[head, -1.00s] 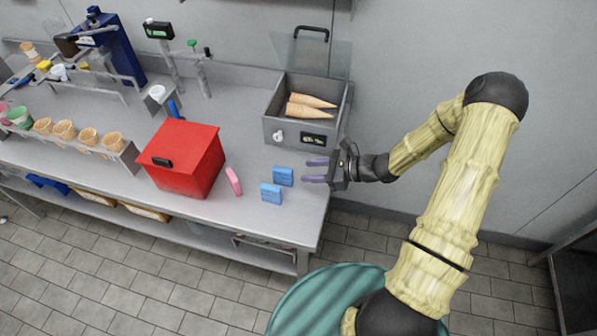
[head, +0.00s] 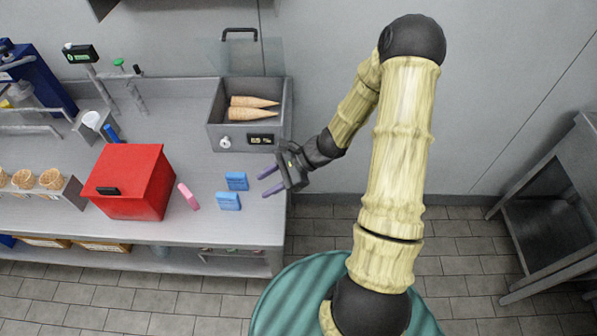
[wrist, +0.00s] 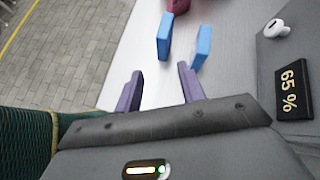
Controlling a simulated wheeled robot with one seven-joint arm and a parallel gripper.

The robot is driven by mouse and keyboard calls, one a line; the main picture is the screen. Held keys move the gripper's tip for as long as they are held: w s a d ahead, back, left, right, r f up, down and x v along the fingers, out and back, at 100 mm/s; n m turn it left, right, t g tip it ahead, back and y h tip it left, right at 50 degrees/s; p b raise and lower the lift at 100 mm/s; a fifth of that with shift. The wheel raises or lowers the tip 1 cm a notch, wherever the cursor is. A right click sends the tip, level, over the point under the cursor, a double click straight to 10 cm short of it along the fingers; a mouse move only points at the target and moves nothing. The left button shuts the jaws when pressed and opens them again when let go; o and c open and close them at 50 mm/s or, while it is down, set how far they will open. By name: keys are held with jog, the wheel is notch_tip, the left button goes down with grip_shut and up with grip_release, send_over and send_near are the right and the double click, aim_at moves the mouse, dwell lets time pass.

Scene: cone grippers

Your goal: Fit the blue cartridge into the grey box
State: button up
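Two blue cartridges stand upright on the steel counter, the back one (head: 236,181) and the front one (head: 228,201). In the wrist view they show ahead of my fingers, one at left (wrist: 164,35) and one at right (wrist: 201,47). The grey box (head: 213,132) stands behind them, open at the top, with two cones inside and a knob and a dark display on its front. The wrist view shows its display (wrist: 293,90), reading 65 %. My gripper (head: 268,182) is open and empty, just right of the cartridges, its purple fingers (wrist: 159,90) apart.
A pink block (head: 188,196) and a red box (head: 131,181) stand left of the cartridges. A rack with wafer cups (head: 38,180) is at far left. The counter's right edge lies under my gripper. Bare counter lies left of the grey box.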

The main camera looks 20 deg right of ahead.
jog(key=s+d+r+n+h, duration=0.3)
jog(key=s+r+n+h, duration=0.2)
jog(key=n, duration=0.3)
jog(key=s+d+r+n+t+h, duration=0.1)
jog(key=s+d+r+n+h, duration=0.2)
jog(key=s+r+n+h, duration=0.2)
notch_tip(320, 180, up, 4)
jog(key=n+h, duration=0.1)
jog(key=n, duration=0.3)
jog(key=shift+d+f, duration=0.2)
jog(key=shift+d, duration=0.1)
jog(key=shift+w, duration=0.1)
